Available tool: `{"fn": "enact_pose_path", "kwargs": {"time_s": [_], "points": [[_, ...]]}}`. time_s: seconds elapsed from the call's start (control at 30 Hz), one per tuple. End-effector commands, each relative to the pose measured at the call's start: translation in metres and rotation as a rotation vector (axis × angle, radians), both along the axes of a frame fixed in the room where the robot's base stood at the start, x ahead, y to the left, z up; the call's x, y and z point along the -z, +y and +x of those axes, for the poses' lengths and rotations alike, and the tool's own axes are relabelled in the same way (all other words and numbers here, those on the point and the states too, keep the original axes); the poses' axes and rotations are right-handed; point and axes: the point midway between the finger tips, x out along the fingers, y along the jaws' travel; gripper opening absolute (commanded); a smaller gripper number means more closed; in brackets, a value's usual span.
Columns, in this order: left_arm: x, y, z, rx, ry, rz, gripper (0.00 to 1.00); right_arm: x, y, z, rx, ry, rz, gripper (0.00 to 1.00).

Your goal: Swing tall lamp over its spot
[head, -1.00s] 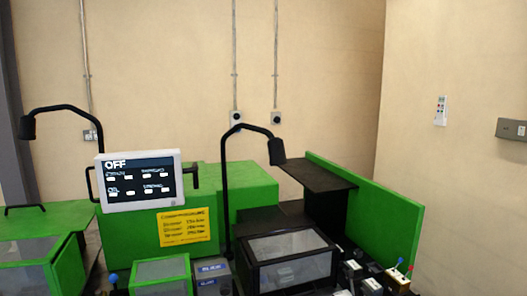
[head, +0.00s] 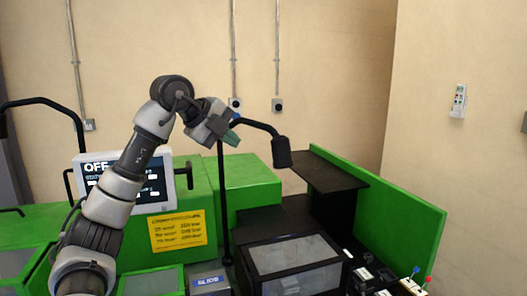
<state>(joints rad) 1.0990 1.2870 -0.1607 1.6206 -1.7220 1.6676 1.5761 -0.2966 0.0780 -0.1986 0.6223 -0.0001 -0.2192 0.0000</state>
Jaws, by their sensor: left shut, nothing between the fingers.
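The tall lamp is a black pole with a bent arm (head: 258,126) and a dark cylindrical head (head: 282,152) at its right end. The head hangs above the machine's black bed, to the right of the pole. My left gripper (head: 233,139) is shut and empty, at the lamp's bend near the top of the pole. It overlaps the lamp there; I cannot tell whether it touches. My arm hides part of the screen. My right gripper is not in view.
A screen (head: 150,188) reading OFF stands at left. A second black lamp (head: 45,101) curves in at the far left. A clear-topped black box (head: 290,252) sits below the tall lamp. A green panel (head: 400,210) bounds the right.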

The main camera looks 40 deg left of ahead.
Motion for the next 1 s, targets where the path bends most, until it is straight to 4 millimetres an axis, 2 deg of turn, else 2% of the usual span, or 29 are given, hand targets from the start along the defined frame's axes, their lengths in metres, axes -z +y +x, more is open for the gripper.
{"fn": "enact_pose_path", "kwargs": {"time_s": [0.07, 0.17, 0.6, 0.67, 0.8, 1.0], "points": [[-0.001, 0.004, -0.003, -0.024, 0.01, 0.006, 0.0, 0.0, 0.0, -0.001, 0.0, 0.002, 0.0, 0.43], [0.007, 0.003, 0.005, -0.028, 0.015, 0.005, 0.0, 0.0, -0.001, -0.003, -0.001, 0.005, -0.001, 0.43], [0.065, -0.007, 0.072, -0.023, 0.014, 0.002, 0.0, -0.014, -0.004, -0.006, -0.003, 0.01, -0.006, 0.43], [0.057, -0.008, 0.082, -0.021, 0.008, 0.001, 0.0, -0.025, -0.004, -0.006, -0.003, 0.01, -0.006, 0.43], [0.059, -0.01, 0.099, -0.021, 0.01, 0.003, 0.0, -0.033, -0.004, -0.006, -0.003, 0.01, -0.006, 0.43], [0.061, -0.011, 0.108, -0.022, 0.008, 0.006, 0.0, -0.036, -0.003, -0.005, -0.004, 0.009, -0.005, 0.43]]}}
